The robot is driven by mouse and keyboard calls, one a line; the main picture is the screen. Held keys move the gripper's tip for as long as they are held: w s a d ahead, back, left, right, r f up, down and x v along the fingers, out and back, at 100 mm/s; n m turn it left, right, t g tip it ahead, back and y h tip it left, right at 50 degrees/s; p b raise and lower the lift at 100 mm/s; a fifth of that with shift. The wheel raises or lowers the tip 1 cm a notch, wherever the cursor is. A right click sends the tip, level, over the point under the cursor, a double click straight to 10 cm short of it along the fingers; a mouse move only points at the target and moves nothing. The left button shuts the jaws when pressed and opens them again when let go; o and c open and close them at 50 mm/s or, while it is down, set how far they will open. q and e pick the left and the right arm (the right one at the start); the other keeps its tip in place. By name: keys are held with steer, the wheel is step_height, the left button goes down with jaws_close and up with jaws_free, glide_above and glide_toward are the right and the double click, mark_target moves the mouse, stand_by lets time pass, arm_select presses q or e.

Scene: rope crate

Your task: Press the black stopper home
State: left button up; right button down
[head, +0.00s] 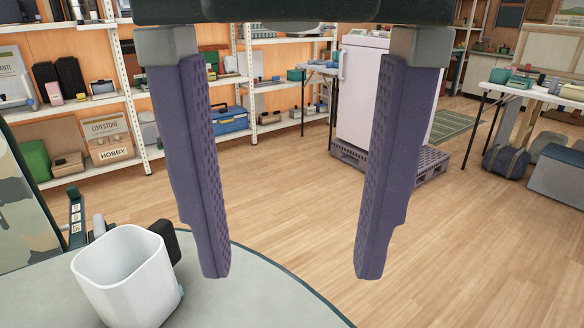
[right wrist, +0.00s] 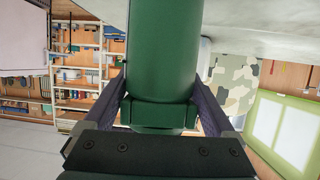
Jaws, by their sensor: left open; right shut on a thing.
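My left gripper (head: 292,270) is large in the front of the head view, its two purple fingers wide apart with nothing between them. My right gripper (right wrist: 161,88) is shut on a green cylinder (right wrist: 165,45), probably a flask, in the right wrist view; its fingers press on both sides. The cylinder's far end is out of the frame. I cannot make out the black stopper for certain. A dark rounded block (head: 165,240) shows partly behind the white cup, but I cannot tell what it is.
A white cup (head: 122,280) stands on the round grey table (head: 240,300) at the lower left. A dark bar with labels (head: 76,218) and a camouflage panel (head: 22,220) are behind it. Shelves (head: 95,105) line the back wall. The floor right of the table is clear.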

jaws_free()
steer(key=p+v, duration=0.1)
steer(key=v, duration=0.9)
steer(key=shift+p, duration=0.35)
steer(key=shift+f, duration=0.1)
